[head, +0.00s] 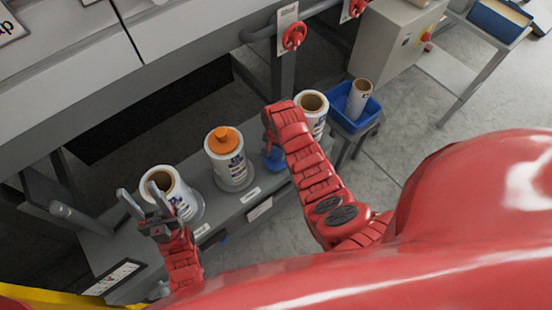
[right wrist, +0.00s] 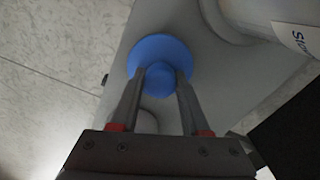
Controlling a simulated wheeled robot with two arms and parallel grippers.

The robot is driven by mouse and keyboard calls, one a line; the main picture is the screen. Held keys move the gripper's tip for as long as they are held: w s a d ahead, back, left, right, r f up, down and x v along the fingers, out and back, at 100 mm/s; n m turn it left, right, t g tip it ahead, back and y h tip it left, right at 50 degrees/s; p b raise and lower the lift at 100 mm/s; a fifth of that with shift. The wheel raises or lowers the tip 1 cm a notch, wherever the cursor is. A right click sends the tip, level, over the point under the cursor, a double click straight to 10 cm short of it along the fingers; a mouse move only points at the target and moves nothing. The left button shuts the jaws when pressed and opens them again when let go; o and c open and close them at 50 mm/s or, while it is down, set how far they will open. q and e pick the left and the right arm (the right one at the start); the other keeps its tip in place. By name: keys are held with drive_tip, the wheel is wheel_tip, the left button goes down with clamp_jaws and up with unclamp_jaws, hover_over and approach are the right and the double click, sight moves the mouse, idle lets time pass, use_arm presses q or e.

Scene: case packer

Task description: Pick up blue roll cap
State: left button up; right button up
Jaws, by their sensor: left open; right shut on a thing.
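The blue roll cap (right wrist: 160,54) is a round disc with a raised knob, in the middle of the right wrist view. My right gripper (right wrist: 161,80) is shut on its knob. In the head view the blue cap (head: 275,160) shows partly beside my right arm, at the grey bench between the middle and right rolls; the arm hides that gripper. I cannot tell whether the cap touches the bench. My left gripper (head: 138,191) is open and empty, in front of the left roll (head: 184,203).
The middle roll (head: 232,168) wears an orange cap (head: 223,140). The right roll (head: 313,118) has an open core and stands close to my right arm. A blue bin (head: 345,122) holds another roll (head: 357,101). Red handwheels (head: 294,36) hang on pipes behind.

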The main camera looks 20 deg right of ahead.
clamp_jaws()
drive_tip(key=shift+r, duration=0.1)
